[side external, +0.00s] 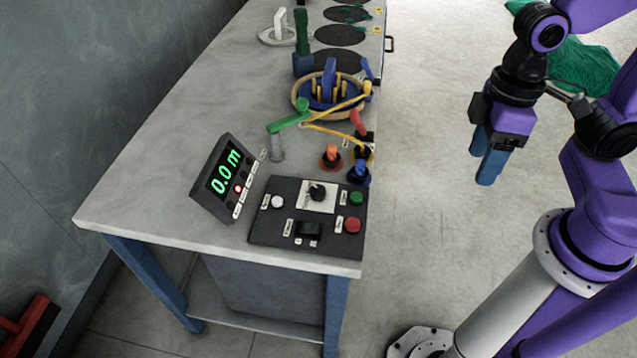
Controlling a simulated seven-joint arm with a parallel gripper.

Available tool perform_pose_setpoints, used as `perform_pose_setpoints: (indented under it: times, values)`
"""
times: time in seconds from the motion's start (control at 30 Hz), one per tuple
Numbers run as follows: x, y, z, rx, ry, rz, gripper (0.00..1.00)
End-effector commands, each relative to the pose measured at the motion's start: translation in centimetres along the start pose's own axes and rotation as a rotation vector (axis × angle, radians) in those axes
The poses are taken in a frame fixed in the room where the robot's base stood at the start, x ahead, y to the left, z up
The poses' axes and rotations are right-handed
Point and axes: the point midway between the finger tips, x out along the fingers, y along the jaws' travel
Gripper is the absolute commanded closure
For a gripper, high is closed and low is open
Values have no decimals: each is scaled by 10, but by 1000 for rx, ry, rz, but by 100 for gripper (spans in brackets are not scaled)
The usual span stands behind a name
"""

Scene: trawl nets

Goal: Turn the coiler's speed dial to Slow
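The speed dial (318,192) is a black knob on a white square plate (328,206), set in the dark control panel (272,238) at the front of the table. Markings on the plate are too small to read, so its setting cannot be told. My gripper (483,171) hangs well to the right of the table over the floor, with blue fingers pointing down. It is apart from the dial and holds nothing that I can see. The fingers overlap in this view, so their gap cannot be judged.
Around the dial are a green button (355,198), a red button (352,225), a white button (278,202) and a black rocker (308,229). A display (224,180) reads 0.0 m. Behind stand a green-handled lever (289,122) and a coiler (329,90) with yellow rope.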

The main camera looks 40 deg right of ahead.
Motion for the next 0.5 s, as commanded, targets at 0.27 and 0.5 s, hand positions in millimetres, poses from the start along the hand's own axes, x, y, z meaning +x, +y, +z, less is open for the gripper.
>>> perform_pose_setpoints:
  times: [0.27,0.5]
  values:
    - [-1,19,-85,626,-43,-96,41]
    - [4,50,-156,1161,-93,-187,41]
